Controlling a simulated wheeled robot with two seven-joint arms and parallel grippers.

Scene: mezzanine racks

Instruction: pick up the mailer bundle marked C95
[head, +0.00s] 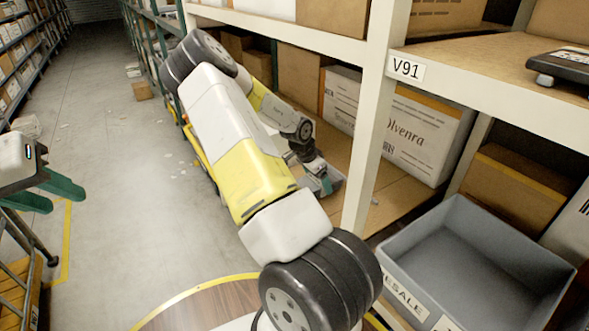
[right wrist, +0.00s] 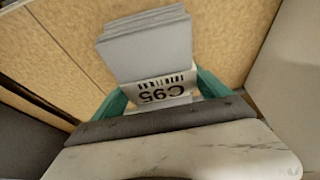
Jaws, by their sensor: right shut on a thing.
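The mailer bundle marked C95 (right wrist: 146,48) is a stack of flat grey mailers with a white label band, seen in the right wrist view. My right gripper (right wrist: 162,92) is shut on it, with one teal finger at each side of the band.
A rack upright (head: 375,120) stands right of my right arm, with the V91 shelf beam (head: 480,90) above. A white printed box (head: 405,130) stands deeper in the bay. A grey tote (head: 395,262), empty inside, is at lower right. The aisle floor (head: 110,150) is mostly clear.

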